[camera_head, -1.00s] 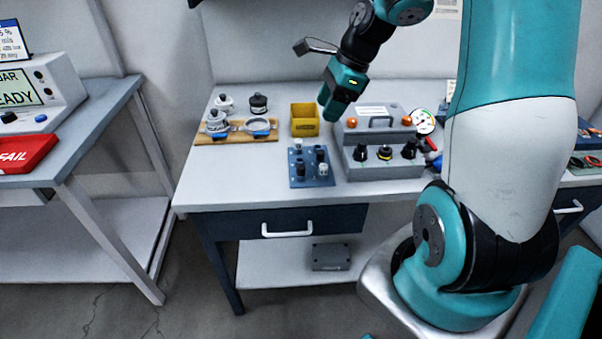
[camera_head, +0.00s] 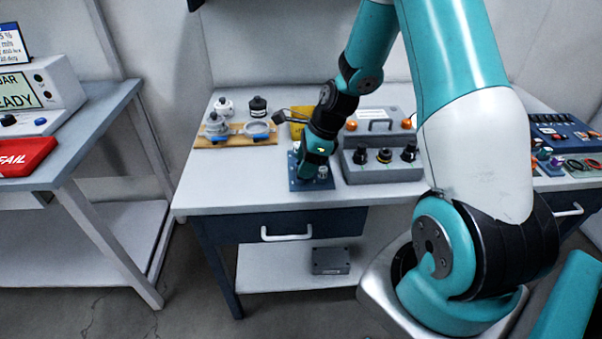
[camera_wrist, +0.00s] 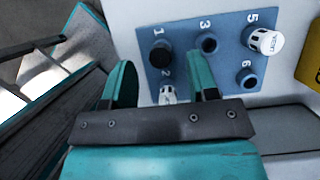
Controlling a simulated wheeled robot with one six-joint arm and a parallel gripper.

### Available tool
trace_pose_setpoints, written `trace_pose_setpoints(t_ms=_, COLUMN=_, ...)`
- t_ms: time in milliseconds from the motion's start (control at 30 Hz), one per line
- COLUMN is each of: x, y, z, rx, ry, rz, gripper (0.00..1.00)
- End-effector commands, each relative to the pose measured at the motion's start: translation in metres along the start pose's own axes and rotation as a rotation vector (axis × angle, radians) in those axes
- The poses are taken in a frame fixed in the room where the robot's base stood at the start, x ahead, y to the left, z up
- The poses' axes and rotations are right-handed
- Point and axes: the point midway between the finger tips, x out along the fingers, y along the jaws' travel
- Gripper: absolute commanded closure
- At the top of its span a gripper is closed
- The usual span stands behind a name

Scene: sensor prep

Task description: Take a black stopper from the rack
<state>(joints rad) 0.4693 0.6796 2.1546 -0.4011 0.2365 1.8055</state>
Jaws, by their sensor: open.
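The blue rack (camera_head: 302,186) lies on the bench, and its numbered holes show in the wrist view (camera_wrist: 226,62). A black stopper (camera_wrist: 160,57) stands at position 1. White stoppers stand at position 5 (camera_wrist: 264,40) and position 2 (camera_wrist: 168,95). Holes 3 and 6 look empty. My gripper's right finger hides position 4. My gripper (camera_head: 310,172) is over the rack, pointing down, and hides most of it in the head view. In the wrist view my gripper (camera_wrist: 160,64) is open, with the black stopper showing between its fingers; I cannot tell the height gap.
A yellow bin (camera_head: 297,118) stands just behind the rack. A grey box with black knobs (camera_head: 380,172) is close on its right. A wooden board with metal fittings (camera_head: 207,143) is to the back left. The bench front left is clear.

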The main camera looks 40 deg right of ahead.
Motion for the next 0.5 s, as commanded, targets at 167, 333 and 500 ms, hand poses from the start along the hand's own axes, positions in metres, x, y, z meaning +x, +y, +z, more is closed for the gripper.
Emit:
trace_pose_setpoints(t_ms=167, x=0.02, y=0.0, z=0.0, rx=-0.001, ry=0.001, rz=0.001, gripper=0.46)
trace_pose_setpoints(t_ms=333, x=0.022, y=0.0, z=0.0, rx=-0.001, ry=0.0, rz=-0.002, gripper=0.46)
trace_pose_setpoints(t_ms=500, x=0.022, y=0.0, z=0.0, rx=-0.001, ry=0.0, rz=-0.001, gripper=0.67)
